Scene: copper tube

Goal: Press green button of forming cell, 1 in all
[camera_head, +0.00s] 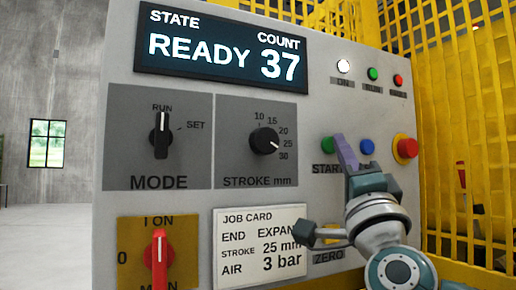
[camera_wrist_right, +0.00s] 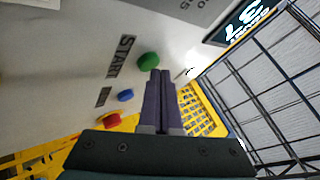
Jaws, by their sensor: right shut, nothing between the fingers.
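The green button (camera_head: 327,144) sits above the START label on the grey control panel (camera_head: 210,230), partly behind my gripper in the head view. It shows whole in the right wrist view (camera_wrist_right: 148,61), just beyond and left of the fingertips. My right gripper (camera_head: 340,142) is shut and empty, its purple fingers together and pointing at the panel beside the green button. I cannot tell whether the tips touch the button or panel. My left gripper is not in view.
A blue button (camera_head: 367,147) and a red button on a yellow base (camera_head: 405,148) are right of the green one. The display (camera_head: 225,47) reads READY, count 37. A mode knob (camera_head: 161,135), stroke knob (camera_head: 264,141) and red main switch (camera_head: 159,258) are left. Yellow mesh (camera_head: 465,120) stands right.

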